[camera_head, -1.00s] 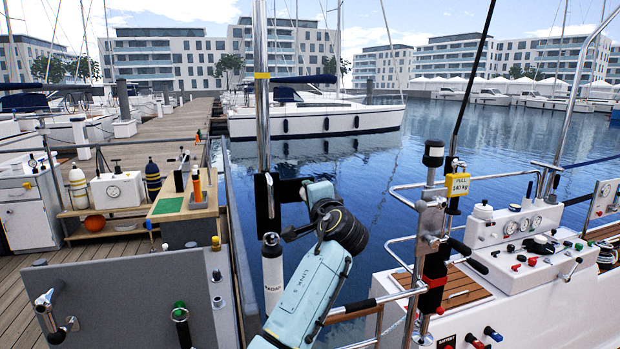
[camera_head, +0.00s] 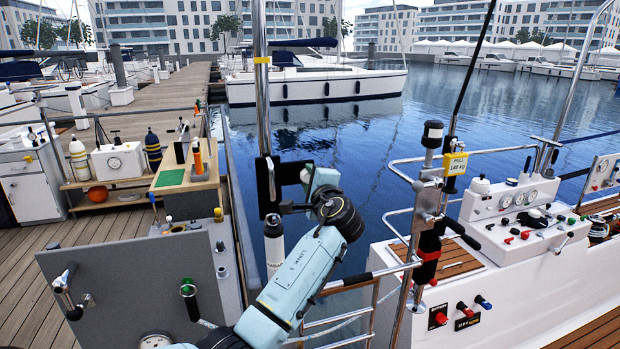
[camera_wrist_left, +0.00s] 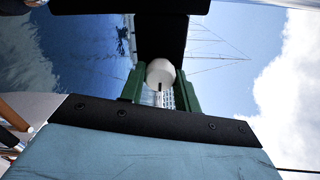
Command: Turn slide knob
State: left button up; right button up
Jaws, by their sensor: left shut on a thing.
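A silver upright pole (camera_head: 262,110) carries a black slide block (camera_head: 268,188) at mid height. A small white round knob (camera_head: 306,174) shows just right of the block, beside my light-blue left wrist. In the left wrist view the white knob (camera_wrist_left: 160,74) sits between the two green fingers of my left gripper (camera_wrist_left: 161,88), under a large black block (camera_wrist_left: 175,35). My left gripper is shut on this knob. In the head view its fingers are mostly hidden by the wrist. My right gripper is not in view.
A white and dark cylinder (camera_head: 274,245) hangs under the block. A grey panel with handles (camera_head: 130,290) stands at lower left. A white boat console with knobs (camera_head: 520,225) and a red-and-black post (camera_head: 428,250) are on the right. Open water lies behind.

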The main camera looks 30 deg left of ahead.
pick_arm(q)
jog(key=o, duration=1)
jog(key=shift+b+v, duration=1.45)
jog(key=shift+v, duration=5.3)
